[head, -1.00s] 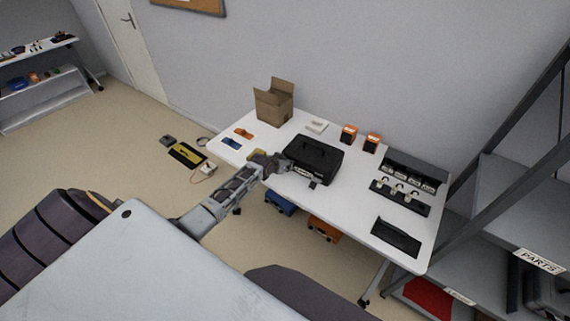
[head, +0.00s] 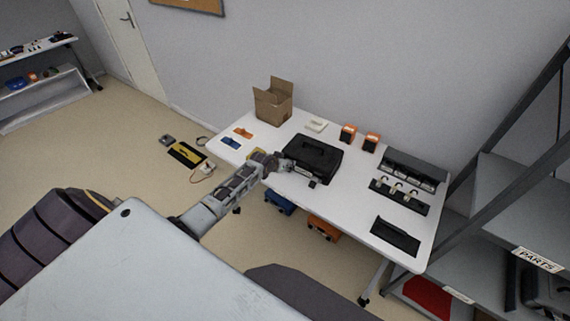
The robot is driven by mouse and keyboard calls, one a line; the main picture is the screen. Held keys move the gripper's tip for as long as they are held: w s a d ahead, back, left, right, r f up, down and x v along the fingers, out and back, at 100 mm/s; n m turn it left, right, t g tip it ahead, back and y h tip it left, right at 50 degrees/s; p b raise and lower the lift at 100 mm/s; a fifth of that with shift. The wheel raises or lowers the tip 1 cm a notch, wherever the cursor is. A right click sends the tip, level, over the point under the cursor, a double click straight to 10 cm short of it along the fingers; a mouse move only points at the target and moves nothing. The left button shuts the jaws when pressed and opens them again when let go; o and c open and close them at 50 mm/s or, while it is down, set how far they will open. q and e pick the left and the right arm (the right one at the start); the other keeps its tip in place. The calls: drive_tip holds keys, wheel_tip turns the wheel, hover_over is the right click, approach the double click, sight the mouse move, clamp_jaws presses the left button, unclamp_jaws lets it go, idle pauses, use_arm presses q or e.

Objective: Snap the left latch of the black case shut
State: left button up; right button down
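The black case (head: 315,158) sits on the white table with its lid down and its handle on top. Its front faces my side. My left gripper (head: 284,164) is at the front left corner of the case, close to where the left latch would be. The gripper is small and dark here, so I cannot tell whether its fingers are open or touching the case. The left latch itself is hidden or too small to make out. A small dark piece (head: 313,184) shows at the front right of the case. My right gripper is not in view.
An open cardboard box (head: 273,103) stands behind the case on the white table (head: 345,208). Orange-and-black boxes (head: 348,133) stand at the back edge. A black rack (head: 400,196) and a black tray (head: 395,236) lie to the right. A metal shelf stands at far right.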

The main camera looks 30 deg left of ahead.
use_arm(q)
drive_tip(key=shift+s+r, duration=0.1)
drive_tip(key=shift+s+r, duration=0.15)
drive_tip(key=shift+s, duration=0.1)
drive_tip(key=v, duration=1.1)
idle(0.5)
idle(0.5)
